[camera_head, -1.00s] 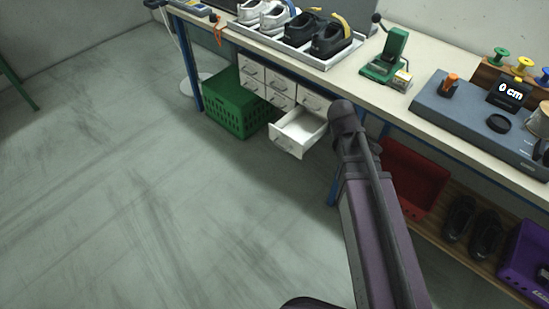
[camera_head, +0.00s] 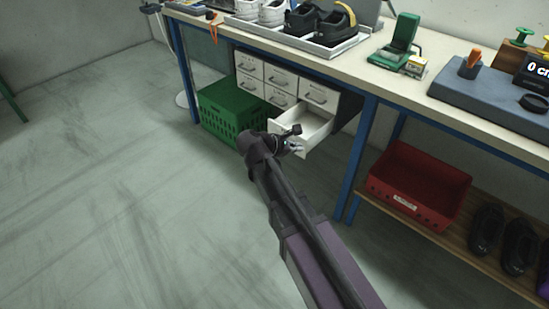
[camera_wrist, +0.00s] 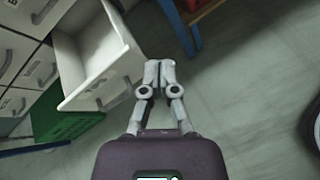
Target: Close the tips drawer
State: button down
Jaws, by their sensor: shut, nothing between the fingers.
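The tips drawer (camera_head: 316,130) is a white drawer pulled open from the lower right of the cabinet (camera_head: 288,82) under the bench. It looks empty. In the wrist view the open drawer (camera_wrist: 88,62) fills the upper left, with its front facing down and right. My gripper (camera_head: 298,148) is in front of the drawer in the head view and hides part of its front. In the wrist view my gripper (camera_wrist: 160,68) is shut and empty, with its fingertips just right of the drawer front. I cannot tell whether they touch it.
A green crate (camera_head: 232,108) stands on the floor left of the drawer. A blue bench leg (camera_head: 357,155) stands right of it, and a red bin (camera_head: 417,188) sits on the low shelf (camera_head: 490,255). The bench top (camera_head: 375,75) is above. The floor in front is open.

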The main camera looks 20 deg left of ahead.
jog(key=s+a+f+n+t+b, duration=0.2)
jog(key=a+f+n+b, duration=0.1)
jog(key=a, duration=0.4)
jog(key=s+a+f+n+t+y+b, duration=0.1)
jog(key=s+a+f+n+t+b, duration=0.1)
jog(key=a+b, duration=0.5)
jog(key=a+f+n+t, duration=0.1)
jog(key=n, duration=0.1)
jog(key=shift+s+a+f+n, duration=0.25)
jog(key=shift+s+f+n, duration=0.05)
jog(key=shift+s+n, duration=0.1)
jog(key=b+x, duration=0.3)
jog(key=x, duration=1.1)
jog(key=shift+w+a+f, duration=0.15)
